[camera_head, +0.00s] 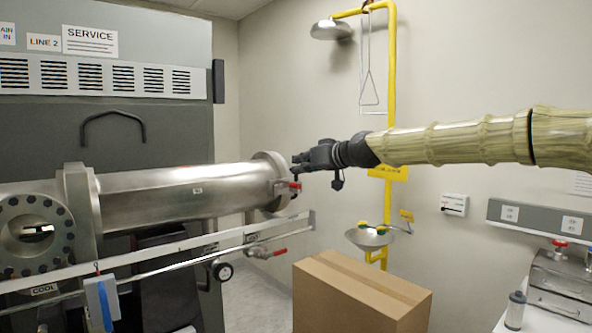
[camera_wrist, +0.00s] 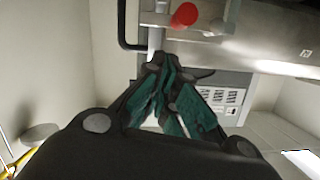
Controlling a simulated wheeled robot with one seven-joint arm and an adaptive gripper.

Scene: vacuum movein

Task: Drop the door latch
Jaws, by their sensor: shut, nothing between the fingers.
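A steel cylinder (camera_head: 185,192) lies level in front of the grey cabinet, with a round flange (camera_head: 272,180) at its right end. A small red-tipped handle (camera_head: 294,185), which looks like the door latch, sticks out at that flange. In the wrist view a red tip (camera_wrist: 184,15) shows at the top, beside the steel body. My gripper (camera_head: 297,162) reaches in from the right, just above the red tip in the head view. Its fingers (camera_wrist: 168,72) are shut and empty. I cannot tell whether they touch the handle.
A pale rail (camera_head: 150,256) with a gauge (camera_head: 222,271) and another red handle (camera_head: 278,252) runs below the cylinder. A cardboard box (camera_head: 360,290) stands at front centre. A yellow shower pipe (camera_head: 390,60) and eyewash bowl (camera_head: 369,237) stand behind my arm.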

